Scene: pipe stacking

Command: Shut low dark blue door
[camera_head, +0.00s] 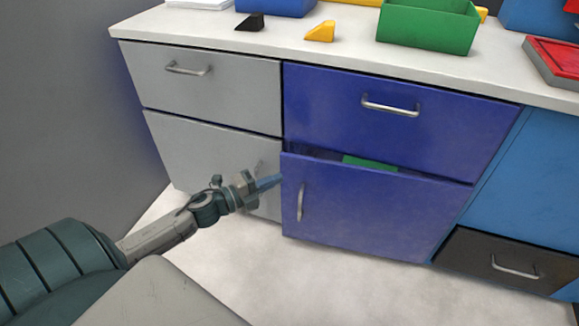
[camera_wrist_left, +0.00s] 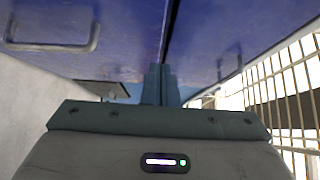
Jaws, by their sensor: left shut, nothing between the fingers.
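The low dark blue door (camera_head: 375,212) is in the middle of the head view, under the dark blue drawer. It stands a little open: a dark gap runs along its top, with a green object (camera_head: 370,163) visible inside. Its upright metal handle (camera_head: 300,203) is near its left edge. In the left wrist view the closed fingers (camera_wrist_left: 160,85) point towards dark blue panels with a handle (camera_wrist_left: 50,46). My right gripper is not in view.
The dark blue drawer (camera_head: 390,110) above looks shut. Grey fronts (camera_head: 205,85) stand to the left and a black drawer (camera_head: 505,262) to the lower right. The white countertop (camera_head: 215,28) carries a green bin (camera_head: 428,28) and other items. The floor before the door is clear.

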